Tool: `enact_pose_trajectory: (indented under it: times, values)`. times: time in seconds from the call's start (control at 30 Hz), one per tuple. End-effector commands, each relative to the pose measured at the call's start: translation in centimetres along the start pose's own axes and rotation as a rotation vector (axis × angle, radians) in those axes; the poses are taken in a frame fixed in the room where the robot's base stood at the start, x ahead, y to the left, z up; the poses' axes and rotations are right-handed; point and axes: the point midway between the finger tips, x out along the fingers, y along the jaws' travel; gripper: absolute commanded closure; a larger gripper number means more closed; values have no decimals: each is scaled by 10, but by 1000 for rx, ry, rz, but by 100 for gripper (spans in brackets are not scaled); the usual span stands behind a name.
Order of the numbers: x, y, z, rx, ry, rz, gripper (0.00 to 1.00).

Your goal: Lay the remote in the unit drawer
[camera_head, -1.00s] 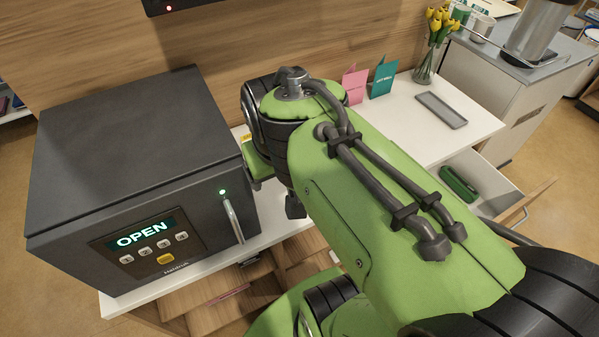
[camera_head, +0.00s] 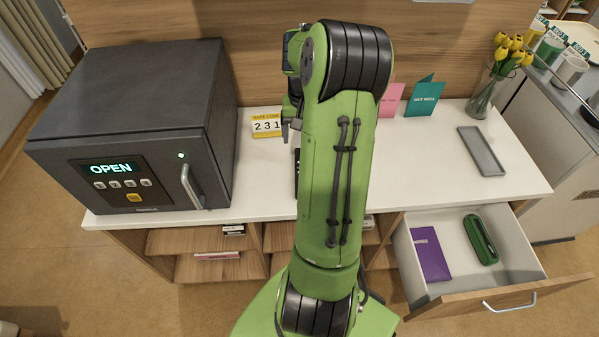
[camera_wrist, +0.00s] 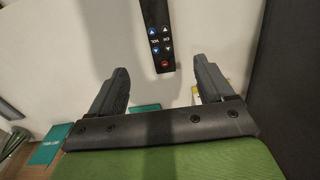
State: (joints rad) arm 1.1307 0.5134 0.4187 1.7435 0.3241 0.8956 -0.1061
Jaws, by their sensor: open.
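The remote (camera_wrist: 158,35) is black with blue buttons and a red one. It lies on the white top in the wrist view, with its near end in line with the gap between my fingers. My gripper (camera_wrist: 161,66) is open and empty, its fingers apart on either side of that line. In the head view my arm covers most of the gripper and the remote; only a dark sliver, perhaps the remote, shows at the arm's left edge. The unit drawer (camera_head: 500,299) is pulled open at the lower right. It holds a purple book (camera_head: 430,255) and a green case (camera_head: 481,240).
A dark safe (camera_head: 135,120) reading OPEN stands at the left, its door looking closed.

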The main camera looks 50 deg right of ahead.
Motion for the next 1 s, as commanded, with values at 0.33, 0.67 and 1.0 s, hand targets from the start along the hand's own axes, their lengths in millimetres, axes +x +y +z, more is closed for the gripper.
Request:
enact_pose_trajectory:
  times: [0.33,0.67,1.0]
  values:
    - [82,0,1,-1,-4,0,19]
    - [129,0,4,-1,-5,-1,19]
    - [136,0,3,-1,0,1,30]
